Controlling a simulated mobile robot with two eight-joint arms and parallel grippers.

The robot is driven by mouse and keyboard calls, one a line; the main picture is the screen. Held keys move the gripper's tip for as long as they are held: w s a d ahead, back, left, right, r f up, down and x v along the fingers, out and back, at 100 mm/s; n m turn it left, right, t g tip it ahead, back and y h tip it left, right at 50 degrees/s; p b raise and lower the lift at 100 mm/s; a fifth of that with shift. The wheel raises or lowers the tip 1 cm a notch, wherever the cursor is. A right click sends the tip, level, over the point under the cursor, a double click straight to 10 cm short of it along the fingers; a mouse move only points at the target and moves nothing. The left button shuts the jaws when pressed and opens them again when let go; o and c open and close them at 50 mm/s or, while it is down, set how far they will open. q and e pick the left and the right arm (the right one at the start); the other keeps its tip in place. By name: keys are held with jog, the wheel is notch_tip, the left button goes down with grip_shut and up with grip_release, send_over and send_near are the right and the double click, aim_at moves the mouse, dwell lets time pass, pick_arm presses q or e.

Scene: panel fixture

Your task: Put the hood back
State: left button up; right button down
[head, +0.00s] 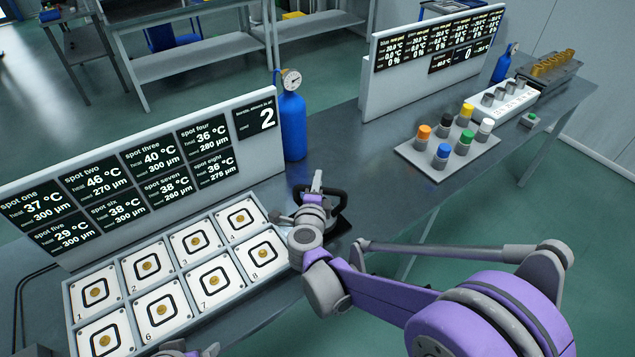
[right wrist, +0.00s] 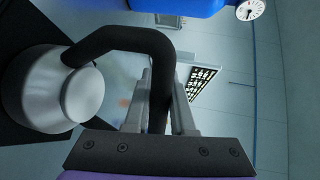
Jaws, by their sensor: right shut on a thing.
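My right gripper (head: 317,190) is at the right end of the numbered pad tray, in the head view. It is shut on a black curved handle (head: 338,192), which also passes between the fingers in the right wrist view (right wrist: 158,75). The handle joins a pale grey rounded body (right wrist: 35,88), apparently the hood, beside a dark flat plate (right wrist: 20,25). Whether the body touches the plate is unclear. In the head view the arm and gripper hide most of it.
The pad tray (head: 185,325) holds several numbered pads below a readout panel (head: 150,190). A blue gas cylinder (head: 292,125) with a gauge stands behind the gripper. A plate of coloured knobs (head: 420,158) lies right; bench between is clear.

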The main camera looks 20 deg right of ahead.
jog(key=shift+f, duration=0.1)
jog(key=c, duration=1.2)
grip_release()
jog(key=shift+f, duration=0.1)
jog(key=o, duration=0.4)
jog(key=shift+o, duration=0.2)
